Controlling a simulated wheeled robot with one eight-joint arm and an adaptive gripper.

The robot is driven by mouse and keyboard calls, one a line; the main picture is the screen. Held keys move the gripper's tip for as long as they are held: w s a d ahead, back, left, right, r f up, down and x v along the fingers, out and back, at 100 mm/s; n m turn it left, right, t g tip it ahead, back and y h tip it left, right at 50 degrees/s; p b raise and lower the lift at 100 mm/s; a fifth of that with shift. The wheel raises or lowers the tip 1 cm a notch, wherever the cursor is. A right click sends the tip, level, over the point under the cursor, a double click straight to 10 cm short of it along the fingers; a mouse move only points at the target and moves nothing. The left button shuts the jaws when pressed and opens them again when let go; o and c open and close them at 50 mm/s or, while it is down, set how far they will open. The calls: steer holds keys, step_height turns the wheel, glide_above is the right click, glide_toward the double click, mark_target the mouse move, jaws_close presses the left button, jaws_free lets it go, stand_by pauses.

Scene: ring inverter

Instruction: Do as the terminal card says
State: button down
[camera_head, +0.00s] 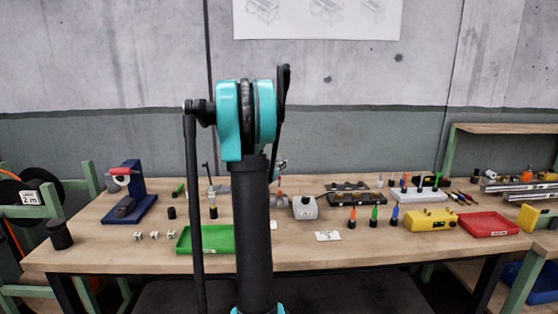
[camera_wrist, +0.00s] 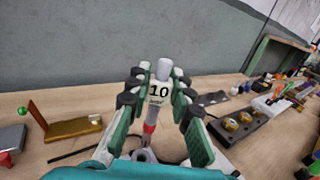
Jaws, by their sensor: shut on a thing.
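My gripper (camera_wrist: 158,80) is shut on a pale tool marked "10" (camera_wrist: 158,92), seen upright between the black finger pads in the wrist view. The tool has a rounded grey-white top and a red part (camera_wrist: 150,128) below; its lower end is partly hidden by my gripper. In the head view my own arm hides most of this spot. A small white card (camera_head: 328,236) lies near the table's front, its writing too small to read. A dark board (camera_head: 350,192) lies behind it; in the wrist view a dark block with brass round parts (camera_wrist: 238,125) is right of my gripper.
Orange (camera_head: 352,217), green (camera_head: 374,216) and blue (camera_head: 395,215) handled items stand on the wooden table. A grey box (camera_head: 304,207), yellow box (camera_head: 430,220), red tray (camera_head: 488,224), green tray (camera_head: 215,240) and blue stand (camera_head: 137,190) surround them. The front edge is mostly clear.

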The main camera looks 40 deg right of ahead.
mark_target(279, 176)
steer(key=shift+f, duration=1.15)
steer(key=shift+f, duration=2.05)
stand_by(0.5)
steer(key=c, duration=1.3)
jaws_free()
steer(key=v, duration=1.2)
